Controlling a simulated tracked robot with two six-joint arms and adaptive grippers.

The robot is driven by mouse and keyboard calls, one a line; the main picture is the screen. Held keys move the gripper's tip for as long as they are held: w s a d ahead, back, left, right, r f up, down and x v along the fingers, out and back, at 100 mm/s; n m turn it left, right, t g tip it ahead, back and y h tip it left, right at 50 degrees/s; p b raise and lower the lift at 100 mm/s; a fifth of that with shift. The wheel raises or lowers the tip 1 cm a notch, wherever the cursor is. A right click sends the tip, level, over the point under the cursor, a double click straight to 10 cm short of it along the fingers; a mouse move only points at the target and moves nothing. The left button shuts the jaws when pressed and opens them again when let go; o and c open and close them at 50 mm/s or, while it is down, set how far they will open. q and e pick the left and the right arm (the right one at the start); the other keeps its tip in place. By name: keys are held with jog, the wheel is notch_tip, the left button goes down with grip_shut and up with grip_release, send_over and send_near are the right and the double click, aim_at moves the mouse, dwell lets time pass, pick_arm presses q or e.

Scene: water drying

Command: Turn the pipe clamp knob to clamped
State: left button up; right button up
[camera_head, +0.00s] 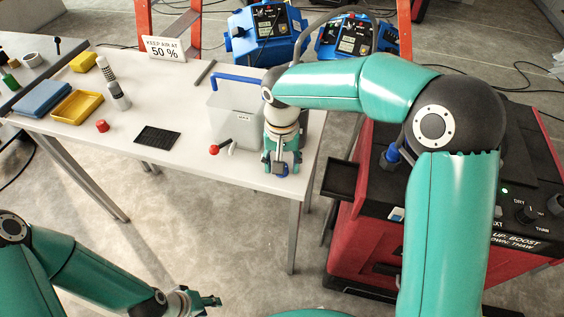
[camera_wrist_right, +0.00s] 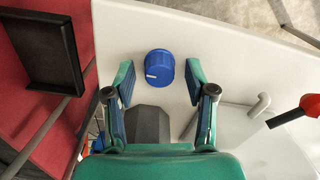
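The blue pipe clamp knob (camera_wrist_right: 160,66) stands on the white tabletop in the right wrist view, near the table edge. A short white mark shows on its left side. My right gripper (camera_wrist_right: 159,78) is open, with one finger on each side of the knob and a gap on both sides. In the head view my right gripper (camera_head: 281,166) points down at the front right corner of the table and largely covers the knob. My left gripper (camera_head: 202,302) is low at the bottom of the head view, off the table; its finger opening is unclear.
A clear tank (camera_head: 225,118) with a blue pipe and a red-knobbed lever (camera_head: 214,150) stand left of my right gripper. A red machine (camera_head: 365,235) with a black tray (camera_head: 343,178) is to the right. The table front centre is free around a black mat (camera_head: 157,138).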

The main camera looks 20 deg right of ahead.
notch_tip(320, 180, up, 12)
dwell(0.6)
jog(key=shift+f, duration=0.1)
dwell(0.4)
